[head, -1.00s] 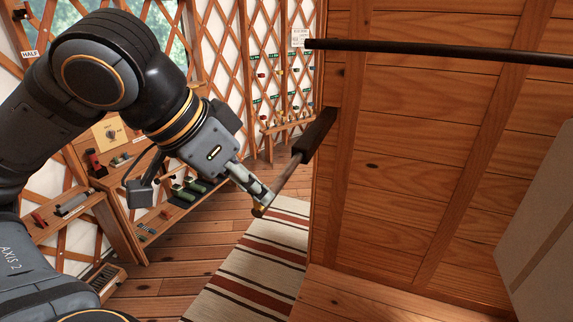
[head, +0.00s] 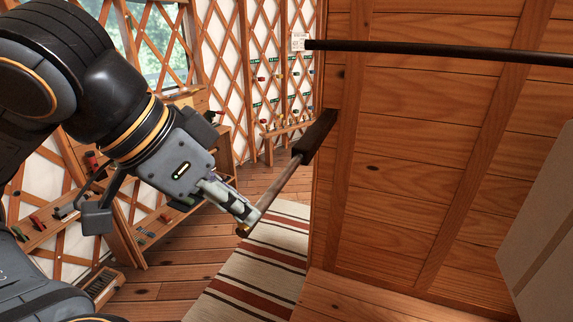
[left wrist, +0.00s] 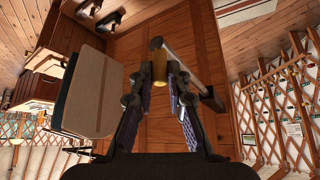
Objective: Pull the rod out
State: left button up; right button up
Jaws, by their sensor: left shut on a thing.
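The rod (head: 277,186) is a slim metal shaft with a brass-coloured tip. It slants down and left out of a dark sleeve (head: 316,137) at the edge of the wooden panel. My left gripper (head: 247,218) is shut on the rod near its outer end. In the left wrist view, the brass tip (left wrist: 159,66) shows between the fingers, and the rod (left wrist: 182,70) runs to the dark sleeve (left wrist: 213,101). The rod's far end is hidden in the sleeve. My right gripper is not in view.
A wooden panel (head: 400,170) fills the right side. A dark bar (head: 440,51) crosses in front of it higher up. A striped rug (head: 250,275) lies on the floor below. Wooden shelves (head: 150,225) with small items stand at the left.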

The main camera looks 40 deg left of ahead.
pick_arm(q)
jog(key=shift+s+d+f, duration=0.1)
jog(key=shift+s+d, duration=0.05)
jog(key=shift+s, duration=0.8)
jog(key=shift+s+d, duration=0.2)
jog(key=shift+s, duration=0.35)
jog(key=shift+s+b, duration=0.1)
jog(key=shift+b, duration=0.2)
jog(key=shift+s+d, duration=0.25)
jog(key=shift+s, duration=0.7)
jog(key=o, duration=1.4)
